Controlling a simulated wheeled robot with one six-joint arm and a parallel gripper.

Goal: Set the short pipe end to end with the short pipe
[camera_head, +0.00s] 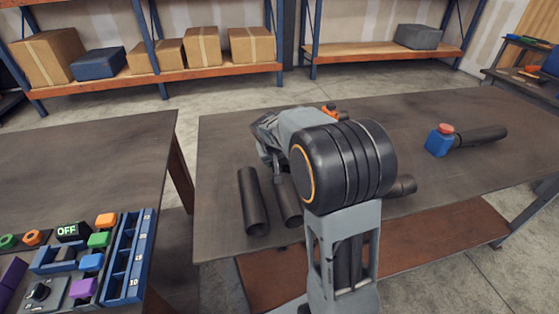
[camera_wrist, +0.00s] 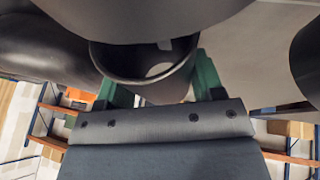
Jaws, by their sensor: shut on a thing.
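In the wrist view a dark, hollow short pipe (camera_wrist: 140,82) sits between the green fingers of my gripper (camera_wrist: 163,84), with its open end towards the camera. The gripper is shut on it. In the head view my arm hides the fingers. A dark pipe (camera_head: 252,203) lies on the table left of my arm. A second dark pipe (camera_head: 287,203) shows beside it, partly hidden by my arm. A dark pipe end (camera_head: 403,185) sticks out on the right of my arm. I cannot tell which of these is the held one.
The brown table (camera_head: 450,180) has free room at right. A blue block (camera_head: 439,140) with a red top stands there, against another dark pipe (camera_head: 484,137). A second table (camera_head: 80,150) at left holds coloured blocks and a blue tray (camera_head: 128,257). Shelves with boxes stand behind.

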